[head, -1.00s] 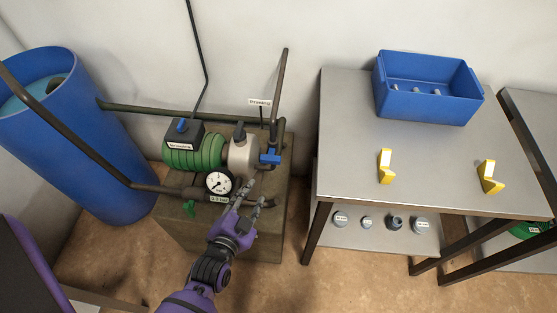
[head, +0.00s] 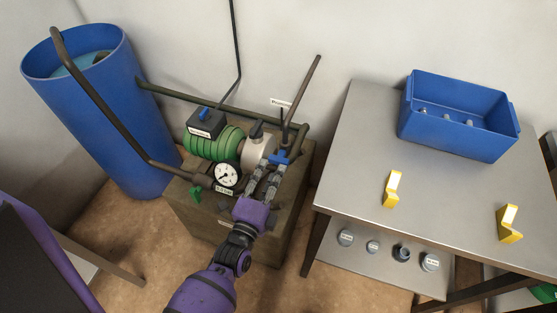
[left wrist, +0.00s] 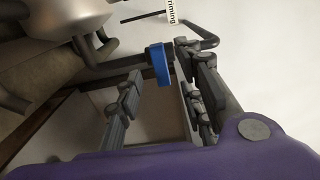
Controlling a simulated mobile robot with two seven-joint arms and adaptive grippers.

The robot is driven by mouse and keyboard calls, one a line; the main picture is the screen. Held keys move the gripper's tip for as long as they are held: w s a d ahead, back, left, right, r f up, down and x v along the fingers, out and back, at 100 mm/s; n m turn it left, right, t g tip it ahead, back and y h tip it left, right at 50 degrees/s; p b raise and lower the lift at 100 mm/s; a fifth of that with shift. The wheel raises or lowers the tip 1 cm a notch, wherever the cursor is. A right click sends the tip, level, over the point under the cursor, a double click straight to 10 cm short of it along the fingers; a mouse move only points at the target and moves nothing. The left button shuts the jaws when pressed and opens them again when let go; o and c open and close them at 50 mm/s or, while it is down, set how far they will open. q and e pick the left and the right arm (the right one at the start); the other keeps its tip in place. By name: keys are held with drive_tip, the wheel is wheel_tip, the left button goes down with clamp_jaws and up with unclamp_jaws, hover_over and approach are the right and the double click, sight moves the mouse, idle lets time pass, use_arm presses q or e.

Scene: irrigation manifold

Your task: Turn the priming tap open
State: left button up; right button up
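The priming tap's blue handle (head: 279,156) is on the pipework to the right of the pump's pale housing (head: 259,147). In the left wrist view the blue handle (left wrist: 159,65) shows between the two finger ends, and I cannot tell whether either finger touches it. My left gripper (head: 271,166) is open and empty, its fingers pointing at the handle; they show spread apart in the left wrist view (left wrist: 158,82). A white label reading "Priming" (left wrist: 172,11) is near the tap. My right gripper is not in view.
The green pump (head: 214,143) with a black switch box (head: 206,121), a pressure gauge (head: 227,174) and a green tap (head: 196,194) crowd the left side. A blue barrel (head: 98,120) stands behind left. A metal table (head: 350,150) with a blue bin (head: 455,140) stands right.

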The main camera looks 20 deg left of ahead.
sight(279, 161)
use_arm(q)
drive_tip(key=w, duration=0.6)
drive_tip(key=shift+d, duration=0.25)
clamp_jaws()
